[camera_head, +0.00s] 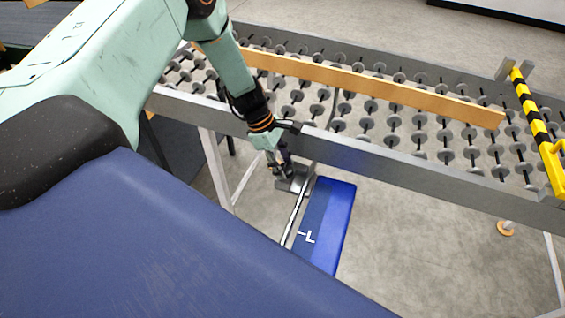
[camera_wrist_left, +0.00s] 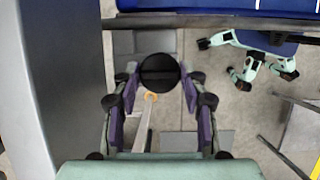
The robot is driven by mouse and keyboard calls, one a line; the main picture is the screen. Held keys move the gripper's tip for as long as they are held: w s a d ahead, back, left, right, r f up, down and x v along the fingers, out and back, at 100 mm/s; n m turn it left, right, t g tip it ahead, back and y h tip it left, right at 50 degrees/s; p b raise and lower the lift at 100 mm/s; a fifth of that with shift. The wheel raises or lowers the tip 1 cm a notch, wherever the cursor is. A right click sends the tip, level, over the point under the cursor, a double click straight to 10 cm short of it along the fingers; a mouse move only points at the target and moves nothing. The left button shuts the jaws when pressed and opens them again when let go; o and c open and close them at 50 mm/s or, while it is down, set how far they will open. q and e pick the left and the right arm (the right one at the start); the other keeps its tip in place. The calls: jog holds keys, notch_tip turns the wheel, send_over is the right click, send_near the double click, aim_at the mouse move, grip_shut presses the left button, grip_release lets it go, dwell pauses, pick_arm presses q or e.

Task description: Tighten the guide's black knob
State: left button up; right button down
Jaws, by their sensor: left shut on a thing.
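The black knob (camera_wrist_left: 158,73) is a round dark disc in the left wrist view, between the two purple fingers of my left gripper (camera_wrist_left: 160,86). The fingers are shut on it from both sides. In the head view my left gripper (camera_head: 283,168) is just below the near side rail of the roller conveyor, pointing down; the knob cannot be made out there. A long wooden-coloured guide bar (camera_head: 380,86) lies along the conveyor rollers. My right gripper is in neither view.
The conveyor's grey side rail (camera_head: 400,160) runs close beside my left wrist. A blue panel (camera_head: 326,220) with a white mark is below the gripper. A yellow and black striped bar (camera_head: 535,125) crosses the conveyor at right. Bare floor shows at lower right.

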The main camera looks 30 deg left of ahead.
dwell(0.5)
pick_arm(q)
jog(key=o, duration=1.1)
jog(key=shift+o, duration=0.2)
jog(key=v, duration=1.2)
